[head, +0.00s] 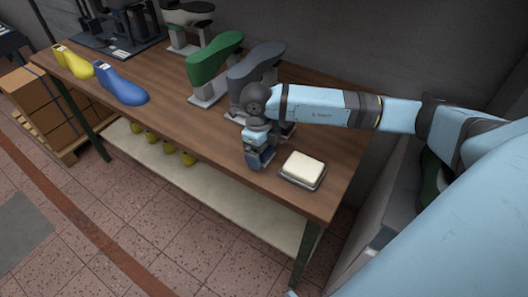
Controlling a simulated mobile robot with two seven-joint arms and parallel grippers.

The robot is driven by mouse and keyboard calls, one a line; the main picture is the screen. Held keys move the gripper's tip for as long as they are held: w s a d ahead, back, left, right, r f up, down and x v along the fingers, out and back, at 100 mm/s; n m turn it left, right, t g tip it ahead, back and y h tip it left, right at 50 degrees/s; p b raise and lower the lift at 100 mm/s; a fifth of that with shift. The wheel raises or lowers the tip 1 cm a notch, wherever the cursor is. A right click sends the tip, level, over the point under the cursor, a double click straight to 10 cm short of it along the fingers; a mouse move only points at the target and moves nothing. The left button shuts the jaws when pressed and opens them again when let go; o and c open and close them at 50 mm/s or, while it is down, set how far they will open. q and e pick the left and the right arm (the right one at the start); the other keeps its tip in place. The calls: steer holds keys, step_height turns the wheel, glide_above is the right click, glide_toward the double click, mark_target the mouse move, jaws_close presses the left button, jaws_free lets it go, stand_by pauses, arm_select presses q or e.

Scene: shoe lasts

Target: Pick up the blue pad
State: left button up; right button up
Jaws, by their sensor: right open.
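My right gripper (261,160) points down at the front edge of the wooden workbench (205,136), just left of a cream block in a shallow tray. It is open. Dull blue shows at its fingers, and I cannot tell whether this is the blue pad or part of the gripper. No separate blue pad is plain elsewhere on the bench. My left gripper is out of view.
The cream block (303,166) lies in its tray (290,179) at right. Green (215,58) and grey (256,65) shoe lasts stand on supports behind. Blue (120,86) and yellow (73,62) lasts lie left. The front middle is clear.

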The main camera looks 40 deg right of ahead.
steer(key=shift+f, duration=0.35)
steer(key=c, duration=1)
steer(key=shift+c, duration=0.2)
steer(key=shift+r, duration=0.15)
step_height(320, 180, up, 20)
steer(key=shift+p, duration=0.35)
